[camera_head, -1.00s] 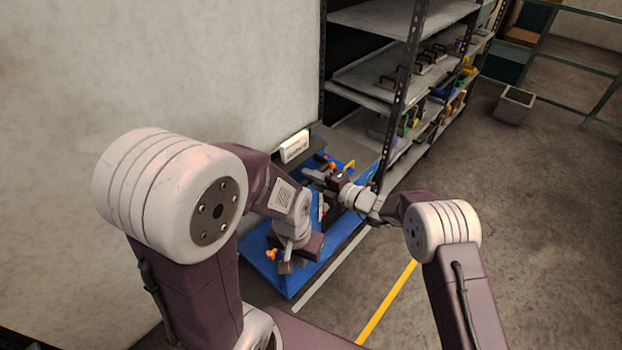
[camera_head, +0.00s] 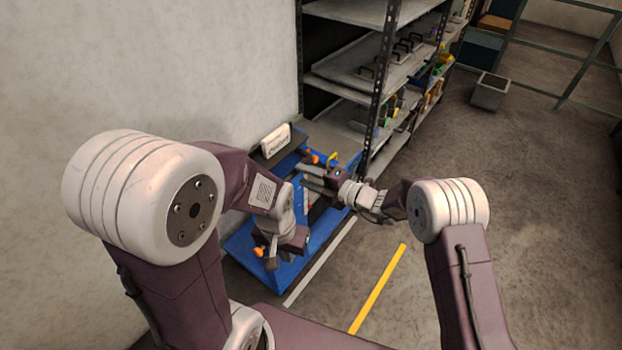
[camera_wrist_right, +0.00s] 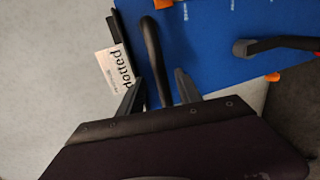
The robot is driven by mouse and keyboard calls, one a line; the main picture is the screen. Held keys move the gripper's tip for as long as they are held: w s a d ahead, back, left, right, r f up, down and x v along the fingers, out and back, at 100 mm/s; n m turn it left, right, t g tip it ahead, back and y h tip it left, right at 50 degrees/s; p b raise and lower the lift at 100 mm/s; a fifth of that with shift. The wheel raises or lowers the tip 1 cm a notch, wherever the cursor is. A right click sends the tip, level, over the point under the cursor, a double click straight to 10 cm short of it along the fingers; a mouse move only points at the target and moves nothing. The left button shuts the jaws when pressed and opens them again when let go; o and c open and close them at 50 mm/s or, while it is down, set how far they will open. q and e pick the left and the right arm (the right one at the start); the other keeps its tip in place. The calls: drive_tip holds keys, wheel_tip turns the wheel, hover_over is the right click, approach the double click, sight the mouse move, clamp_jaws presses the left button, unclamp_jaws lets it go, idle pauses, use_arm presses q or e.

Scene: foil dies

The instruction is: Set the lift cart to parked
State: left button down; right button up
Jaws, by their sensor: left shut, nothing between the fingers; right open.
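The lift cart is a blue platform (camera_head: 290,270) on the floor against the wall, and its blue surface fills the top of the right wrist view (camera_wrist_right: 205,50). A dark curved lever (camera_wrist_right: 153,55) rises from it there. My right gripper (camera_head: 304,177) is open over the far part of the cart. In the right wrist view its fingers (camera_wrist_right: 158,92) stand on either side of the lever; contact is unclear. My left gripper (camera_head: 270,262) is shut and empty at the near end, close to an orange part (camera_head: 260,251). My arms hide some of the cart.
A metal shelf rack (camera_head: 375,110) with several items stands just beyond. A grey bin (camera_head: 490,92) is farther back. The floor to the right, past a yellow line (camera_head: 378,290), is clear.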

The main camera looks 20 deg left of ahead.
drive_tip(key=v, duration=0.4)
drive_tip(key=shift+s, duration=0.1)
drive_tip(key=shift+d, duration=0.1)
